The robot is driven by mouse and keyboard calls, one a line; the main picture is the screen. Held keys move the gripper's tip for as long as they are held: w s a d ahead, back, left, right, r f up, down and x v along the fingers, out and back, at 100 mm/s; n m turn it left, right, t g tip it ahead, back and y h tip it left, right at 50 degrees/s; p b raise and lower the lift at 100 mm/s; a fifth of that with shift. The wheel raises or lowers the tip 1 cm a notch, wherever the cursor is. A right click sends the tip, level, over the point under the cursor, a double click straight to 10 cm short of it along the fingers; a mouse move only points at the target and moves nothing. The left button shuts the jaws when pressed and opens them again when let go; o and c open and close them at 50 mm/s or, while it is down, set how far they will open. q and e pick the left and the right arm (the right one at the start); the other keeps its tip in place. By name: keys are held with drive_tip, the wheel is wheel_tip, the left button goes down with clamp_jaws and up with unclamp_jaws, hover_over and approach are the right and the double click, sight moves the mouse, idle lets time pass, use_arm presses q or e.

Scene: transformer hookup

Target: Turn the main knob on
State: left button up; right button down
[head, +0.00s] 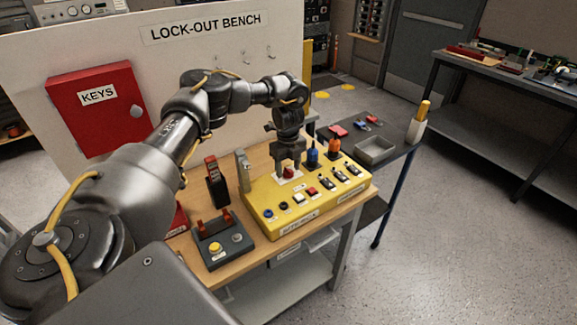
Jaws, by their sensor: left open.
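A yellow control panel (272,232) sits on the wooden bench. A red knob (289,172) on a white plate is near its back left; its label is too small to read, so I cannot tell for sure that it is the main knob. My left gripper (289,164) points down at the red knob, with its open fingers at or just above its sides. I cannot tell whether they touch it. The fingers hide part of the knob. My right gripper is not in view.
Blue (313,155) and orange (334,147) upright plugs stand right of the gripper. Buttons and switches line the panel's front. A dark box (222,250) with red levers stands at the left. A red KEYS cabinet (97,108) hangs behind. A grey tray (375,150) sits on the side table.

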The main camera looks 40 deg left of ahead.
use_arm(q)
drive_tip(key=shift+f, duration=0.1)
drive_tip(key=c, duration=1)
drive_tip(key=shift+m, duration=0.3)
drive_tip(key=m+p, duration=0.1)
drive_tip(key=m, duration=0.2)
drive_tip(key=shift+m, duration=0.3)
drive_tip(key=m, duration=0.4)
drive_tip(key=shift+m, duration=0.3)
drive_tip(key=m, duration=0.4)
drive_tip(key=shift+m+b, duration=0.45)
drive_tip(key=shift+m, duration=2.05)
